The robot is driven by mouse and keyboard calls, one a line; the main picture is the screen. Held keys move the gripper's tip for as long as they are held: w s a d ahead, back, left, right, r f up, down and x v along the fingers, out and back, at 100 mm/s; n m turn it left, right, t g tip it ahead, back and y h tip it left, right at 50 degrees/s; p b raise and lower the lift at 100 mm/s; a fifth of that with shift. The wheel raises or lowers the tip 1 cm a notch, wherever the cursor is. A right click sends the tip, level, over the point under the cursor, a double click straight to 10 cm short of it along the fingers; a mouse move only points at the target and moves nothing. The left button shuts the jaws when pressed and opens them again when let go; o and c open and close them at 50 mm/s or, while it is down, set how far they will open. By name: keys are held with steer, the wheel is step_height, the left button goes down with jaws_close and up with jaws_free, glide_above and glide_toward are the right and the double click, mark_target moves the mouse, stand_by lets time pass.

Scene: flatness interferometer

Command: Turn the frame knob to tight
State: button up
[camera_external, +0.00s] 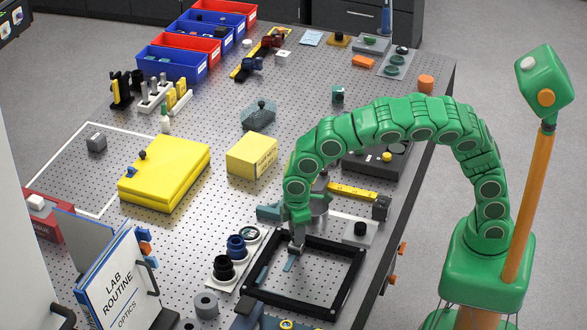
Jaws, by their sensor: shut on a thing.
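A black square frame (354,287) lies flat on the perforated metal table at the front. My green arm arches over from the right, and my gripper (297,246) points down at the back left part of this frame. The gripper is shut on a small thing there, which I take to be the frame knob. The knob is hidden by the gripper, so its turn position cannot be read. A small blue-grey piece (289,264) shows just below the gripper, inside the frame's outline.
A white holder with dark round parts (237,246) stands close left of the frame. A grey ring (206,304) and a lab routine binder (117,275) are further left. A yellow box (252,155) and a yellow case (165,170) stand behind. The table's right edge is near the frame.

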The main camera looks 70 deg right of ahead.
steer(key=m, duration=1.1)
steer(key=shift+m, duration=0.3)
stand_by(0.4)
steer(key=o, duration=1)
steer(key=shift+o, duration=0.2)
steer(key=shift+r, duration=0.1)
step_height(320, 180, up, 8)
steer(key=shift+f, duration=0.2)
